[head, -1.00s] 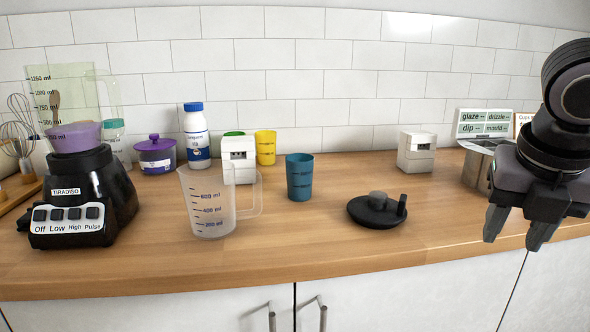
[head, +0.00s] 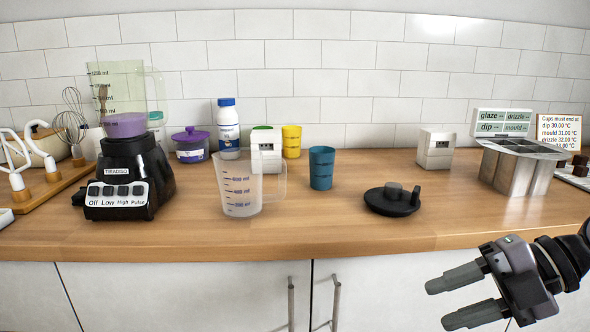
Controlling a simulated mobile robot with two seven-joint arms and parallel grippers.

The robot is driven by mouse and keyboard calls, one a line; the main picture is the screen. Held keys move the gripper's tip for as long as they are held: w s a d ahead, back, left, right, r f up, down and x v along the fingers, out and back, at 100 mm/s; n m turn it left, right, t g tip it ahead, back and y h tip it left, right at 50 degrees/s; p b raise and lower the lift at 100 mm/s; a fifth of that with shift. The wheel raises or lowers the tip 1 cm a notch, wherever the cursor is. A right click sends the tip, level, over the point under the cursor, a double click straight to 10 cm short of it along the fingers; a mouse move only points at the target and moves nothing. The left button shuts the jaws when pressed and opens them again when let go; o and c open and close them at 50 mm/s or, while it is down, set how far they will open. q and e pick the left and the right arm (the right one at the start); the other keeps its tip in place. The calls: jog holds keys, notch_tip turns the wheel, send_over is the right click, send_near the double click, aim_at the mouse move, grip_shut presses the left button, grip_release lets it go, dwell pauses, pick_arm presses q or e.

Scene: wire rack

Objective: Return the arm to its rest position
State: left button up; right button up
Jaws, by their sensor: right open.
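My right gripper (head: 452,301) is at the lower right of the head view, in front of the white cabinet doors and below the counter edge. Its two grey fingers point left and stand apart with nothing between them. My left gripper is out of the picture. The wooden counter (head: 330,229) lies above and behind the right gripper, and the gripper touches nothing that I can see.
On the counter stand a blender (head: 127,180), a clear measuring jug (head: 240,192), a blue cup (head: 321,168), a black lid (head: 392,201) and a metal mould (head: 517,167). Two cabinet handles (head: 335,300) stick out at the lower middle. The counter's front strip is clear.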

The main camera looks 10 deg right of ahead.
notch_tip(320, 180, down, 17)
jog(key=w+d+m+t+h, duration=0.2)
jog(key=w+m+t+h, duration=0.15)
jog(key=m+t, duration=1.15)
jog(key=s+a+f+m+g+h, duration=0.2)
jog(key=s+a+f+m+g, duration=0.25)
jog(key=f, duration=0.35)
jog(key=s+a+f+m+g+h, duration=0.35)
jog(key=s+a+f+m, duration=0.25)
jog(key=f, duration=0.2)
notch_tip(320, 180, up, 10)
jog(key=s+d+p, duration=0.1)
jog(key=p, duration=1.2)
jog(key=shift+s+d+g+y, duration=0.2)
jog(key=shift+d+g+y, duration=0.1)
jog(key=shift+d, duration=0.05)
